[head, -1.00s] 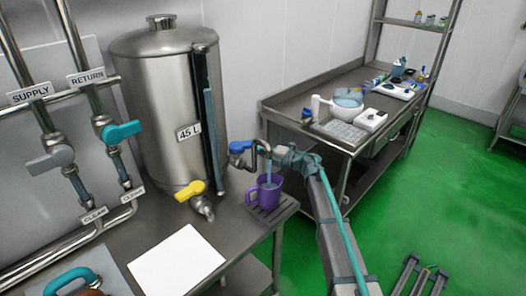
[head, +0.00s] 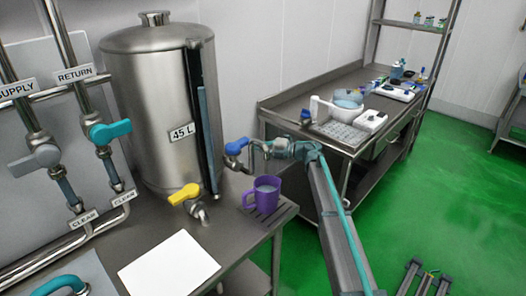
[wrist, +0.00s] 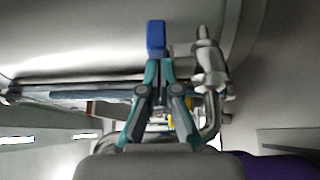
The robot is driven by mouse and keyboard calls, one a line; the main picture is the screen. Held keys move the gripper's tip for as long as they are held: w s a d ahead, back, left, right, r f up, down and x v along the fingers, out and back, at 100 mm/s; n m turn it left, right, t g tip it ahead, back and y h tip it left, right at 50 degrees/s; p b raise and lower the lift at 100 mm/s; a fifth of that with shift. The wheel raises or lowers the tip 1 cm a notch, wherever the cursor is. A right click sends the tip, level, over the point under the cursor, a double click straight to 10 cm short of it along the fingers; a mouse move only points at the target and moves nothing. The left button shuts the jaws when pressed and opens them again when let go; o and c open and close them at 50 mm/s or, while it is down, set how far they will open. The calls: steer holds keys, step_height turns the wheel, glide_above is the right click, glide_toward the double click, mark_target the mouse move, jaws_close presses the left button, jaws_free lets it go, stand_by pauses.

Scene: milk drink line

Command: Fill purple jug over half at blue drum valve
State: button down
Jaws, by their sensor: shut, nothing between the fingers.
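The purple jug (head: 262,197) stands upright on the slatted drip tray (head: 280,214) at the bench's right end, beneath the drum's spout. Pale liquid shows inside its mouth; its exact level is hard to read. No stream is visible between spout and jug. The blue valve handle (head: 236,146) is on the steel drum (head: 160,110) outlet, tilted. My gripper (head: 270,148) is beside this valve, above the jug. In the wrist view its teal fingers (wrist: 160,68) are shut and empty, with their tips at the blue handle (wrist: 156,38). A purple edge of the jug (wrist: 275,165) shows lower right.
A yellow-handled valve (head: 185,194) sits low on the drum. A white sheet (head: 168,262) lies on the bench. Supply and return pipes (head: 75,45) stand at left. A second bench (head: 285,103) with lab items is behind my arm. Green floor is open at right.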

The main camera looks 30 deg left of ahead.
steer(key=shift+w+a, duration=0.2)
steer(key=shift+a, duration=0.05)
steer(key=shift+w+r, duration=0.15)
stand_by(0.3)
